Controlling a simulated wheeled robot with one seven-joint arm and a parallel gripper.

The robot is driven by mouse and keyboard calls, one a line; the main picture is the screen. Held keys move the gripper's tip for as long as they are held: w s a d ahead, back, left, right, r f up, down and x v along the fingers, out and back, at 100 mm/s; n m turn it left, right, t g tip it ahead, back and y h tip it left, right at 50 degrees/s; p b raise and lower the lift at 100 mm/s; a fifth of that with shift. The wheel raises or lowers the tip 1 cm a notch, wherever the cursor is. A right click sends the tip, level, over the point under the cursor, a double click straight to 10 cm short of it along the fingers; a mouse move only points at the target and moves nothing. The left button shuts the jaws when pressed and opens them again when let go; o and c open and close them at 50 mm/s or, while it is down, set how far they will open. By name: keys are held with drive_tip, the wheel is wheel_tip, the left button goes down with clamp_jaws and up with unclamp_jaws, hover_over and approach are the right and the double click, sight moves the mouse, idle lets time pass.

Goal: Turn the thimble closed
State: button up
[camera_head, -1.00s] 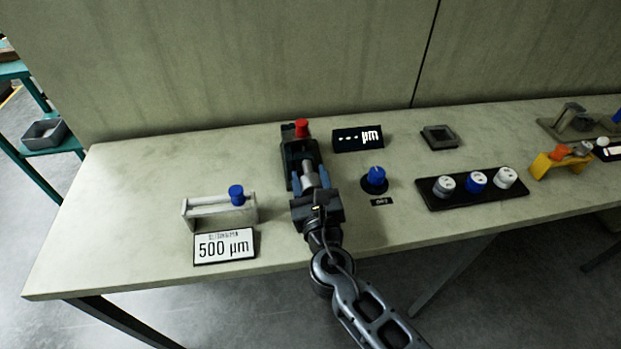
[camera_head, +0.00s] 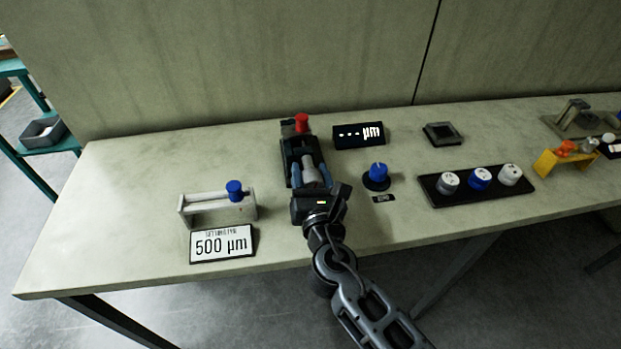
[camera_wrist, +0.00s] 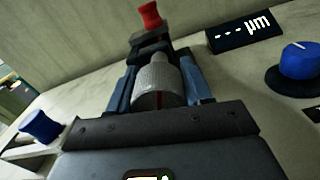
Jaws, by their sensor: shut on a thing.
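The thimble (camera_wrist: 158,82) is a knurled grey cylinder with a dark red mark near its lower end. It also shows in the head view (camera_head: 313,172). My gripper (camera_head: 311,180) is shut on it, with one blue finger on each side. The thimble lies along a black fixture (camera_head: 296,148) with a red knob (camera_head: 302,122) at its far end. In the wrist view the red knob (camera_wrist: 150,15) stands beyond the thimble. My gripper's dark body hides the thimble's near end.
A display (camera_head: 359,135) reading "--- µm" and a blue dial (camera_head: 379,170) stand to the right. A 500 µm sign (camera_head: 222,244) and a grey frame with a blue knob (camera_head: 235,189) stand left. A black tray (camera_head: 437,197) with three spools lies farther right.

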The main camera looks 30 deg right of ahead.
drive_tip(key=m+b, duration=0.1)
drive_tip(key=m, duration=0.1)
drive_tip(key=m+b, duration=0.1)
drive_tip(key=m, duration=0.1)
drive_tip(key=shift+f+m+b, duration=0.2)
drive_tip(key=shift+m+b, duration=0.1)
drive_tip(key=shift+m, duration=0.1)
drive_tip(key=m+b, duration=0.3)
drive_tip(key=m, duration=0.2)
drive_tip(key=shift+a, duration=0.1)
drive_tip(key=m+b, duration=0.4)
drive_tip(key=m, duration=0.1)
drive_tip(key=shift+m, duration=0.4)
drive_tip(key=shift+r+m+b, duration=0.2)
drive_tip(key=shift+m+b, duration=1.25)
drive_tip(key=shift+m, duration=0.45)
drive_tip(key=o, duration=1)
drive_tip(key=shift+r, duration=0.1)
drive_tip(key=shift+o, duration=0.2)
